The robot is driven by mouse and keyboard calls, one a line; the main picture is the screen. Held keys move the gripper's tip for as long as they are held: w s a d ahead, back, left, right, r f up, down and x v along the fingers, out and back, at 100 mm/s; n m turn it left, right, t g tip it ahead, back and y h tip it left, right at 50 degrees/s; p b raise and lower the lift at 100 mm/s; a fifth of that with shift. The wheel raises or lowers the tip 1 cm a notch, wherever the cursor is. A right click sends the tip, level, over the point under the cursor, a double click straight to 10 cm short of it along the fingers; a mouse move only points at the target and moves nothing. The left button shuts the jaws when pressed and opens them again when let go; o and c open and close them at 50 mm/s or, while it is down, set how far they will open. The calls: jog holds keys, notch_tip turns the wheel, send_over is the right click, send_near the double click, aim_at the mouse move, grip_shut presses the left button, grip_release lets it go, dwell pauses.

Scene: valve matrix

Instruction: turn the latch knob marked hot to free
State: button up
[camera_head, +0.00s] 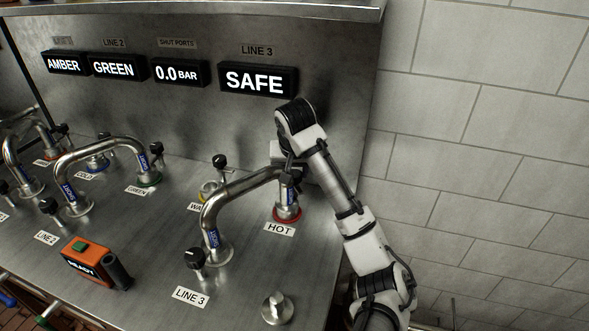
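The HOT label (279,229) lies on the steel bench in front of a port with a red ring (288,213). A bent steel pipe (238,188) runs from the LINE 3 port up and over to this HOT port. My arm reaches in from the lower right and bends down at the wrist behind the HOT end of the pipe. My gripper (287,158) is close to the top of that pipe end. Its fingers are small and partly hidden, so I cannot tell whether they are open or touching anything. I cannot make out the HOT latch knob; the gripper and pipe cover that spot.
A black knob (195,257) stands at the LINE 3 port, and another (219,161) stands behind the pipe. More pipes (100,148) stand at left. An orange READY box (86,262) sits in front. The display (258,79) reads SAFE. A tiled wall is at right.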

jog(key=shift+n+y, duration=0.3)
jog(key=shift+n, duration=0.6)
jog(key=o, duration=1)
jog(key=v, duration=1.4)
jog(key=shift+d+f+p, duration=0.1)
jog(key=shift+p, duration=0.25)
